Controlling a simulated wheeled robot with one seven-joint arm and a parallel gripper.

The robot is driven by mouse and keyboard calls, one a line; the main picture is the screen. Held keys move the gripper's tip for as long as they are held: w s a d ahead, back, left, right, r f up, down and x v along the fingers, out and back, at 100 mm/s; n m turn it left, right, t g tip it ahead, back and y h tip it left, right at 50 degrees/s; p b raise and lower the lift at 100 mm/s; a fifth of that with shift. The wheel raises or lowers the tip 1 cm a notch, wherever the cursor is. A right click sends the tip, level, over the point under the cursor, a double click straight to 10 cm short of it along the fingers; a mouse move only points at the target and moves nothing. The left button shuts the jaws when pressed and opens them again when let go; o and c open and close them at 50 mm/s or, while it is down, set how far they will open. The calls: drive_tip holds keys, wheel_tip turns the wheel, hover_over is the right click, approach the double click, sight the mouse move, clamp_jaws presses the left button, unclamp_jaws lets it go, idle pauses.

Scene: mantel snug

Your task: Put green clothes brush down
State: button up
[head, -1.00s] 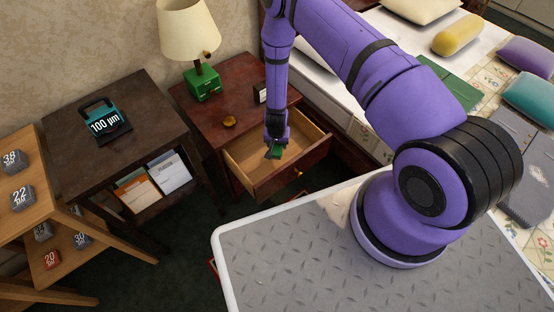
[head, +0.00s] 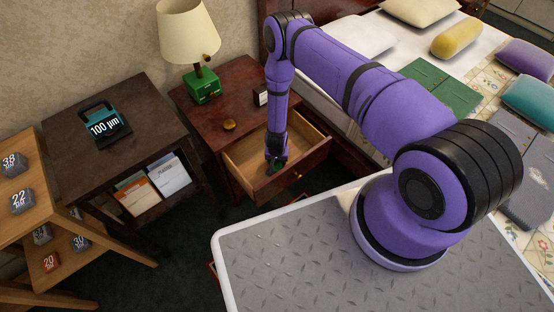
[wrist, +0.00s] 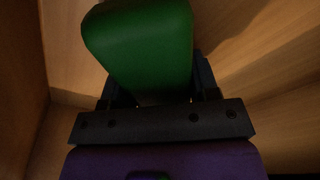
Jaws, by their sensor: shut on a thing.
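The green clothes brush (wrist: 140,45) fills the upper middle of the wrist view, between the fingers of my gripper (wrist: 155,92). My gripper (head: 274,168) is shut on it and points down inside the open drawer (head: 247,162) of the reddish nightstand. In the head view only a small dark green bit of the brush (head: 275,172) shows below the gripper. The wooden drawer floor and walls surround the brush in the wrist view. I cannot tell whether the brush touches the drawer floor.
A green-based lamp (head: 204,88), a small brass-coloured item (head: 229,124) and a small framed card (head: 261,96) stand on the nightstand. A dark side table (head: 150,100) is at left, the bed (head: 405,55) at right. The drawer's left part looks empty.

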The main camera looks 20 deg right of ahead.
drive_tip(key=shift+f, duration=0.2)
drive_tip(key=o, duration=0.9)
drive_tip(key=shift+s, duration=0.1)
drive_tip(key=shift+d, duration=0.1)
drive_tip(key=shift+d+f, duration=0.1)
drive_tip(key=shift+d, duration=0.1)
drive_tip(key=shift+r, duration=0.3)
drive_tip(key=r, duration=0.8)
drive_tip(key=s+a+r, duration=0.1)
drive_tip(key=r, duration=0.3)
drive_tip(key=shift+a, duration=0.1)
